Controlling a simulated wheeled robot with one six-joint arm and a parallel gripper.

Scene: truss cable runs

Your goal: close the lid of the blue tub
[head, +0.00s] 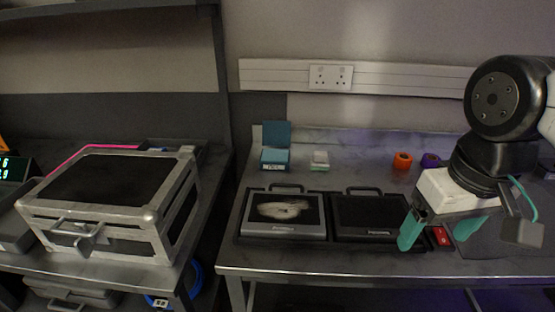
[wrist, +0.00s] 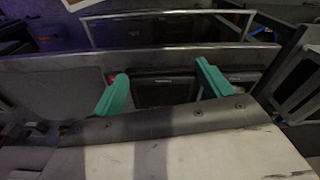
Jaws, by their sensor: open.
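The blue tub (head: 275,158) stands toward the back left of the right-hand steel bench in the head view. Its lid (head: 276,134) stands upright at the tub's back edge, so the tub is open. My gripper (head: 437,238) is over the front right part of the bench, well to the right of the tub and apart from it. Its teal fingers are spread with nothing between them. In the wrist view my gripper (wrist: 163,92) also shows its two fingers wide apart; I cannot make out the tub there.
A small white-and-green block (head: 320,160) sits right of the tub. Two black cases (head: 285,229) (head: 368,232) lie in front. An orange roll (head: 402,161) and a purple roll (head: 430,160) stand at the back. A metal-framed case (head: 90,210) is on the left bench.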

